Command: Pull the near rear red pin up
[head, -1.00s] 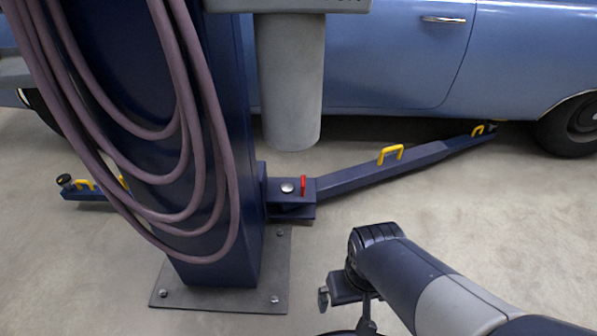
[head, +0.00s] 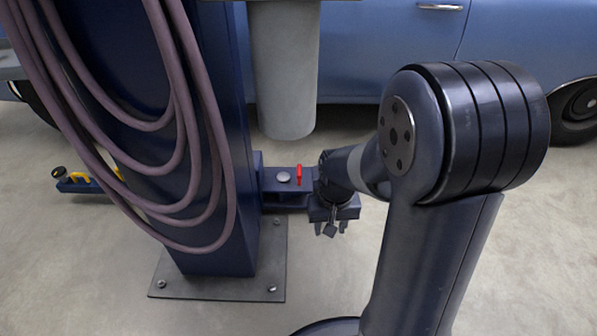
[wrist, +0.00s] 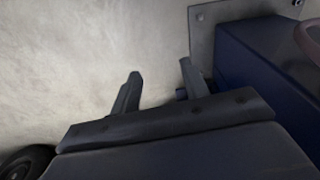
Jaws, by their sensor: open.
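The red pin (head: 299,174) stands upright on the blue lift arm's bracket (head: 270,186), beside a round silver bolt head (head: 283,177), in the head view. My gripper (head: 331,233) is just right of the bracket and a little lower in the picture, apart from the pin, with its fingers pointing down. In the wrist view the two fingers (wrist: 158,88) are spread with nothing between them, over bare floor. The pin does not show in the wrist view. My arm hides most of the lift arm right of the bracket.
The dark blue lift column (head: 225,150) with hanging purple hoses (head: 222,190) stands left of the pin on a bolted base plate (head: 215,288). A grey cylinder (head: 285,80) hangs behind. A blue car (head: 360,60) stands at the back. The floor in front is clear.

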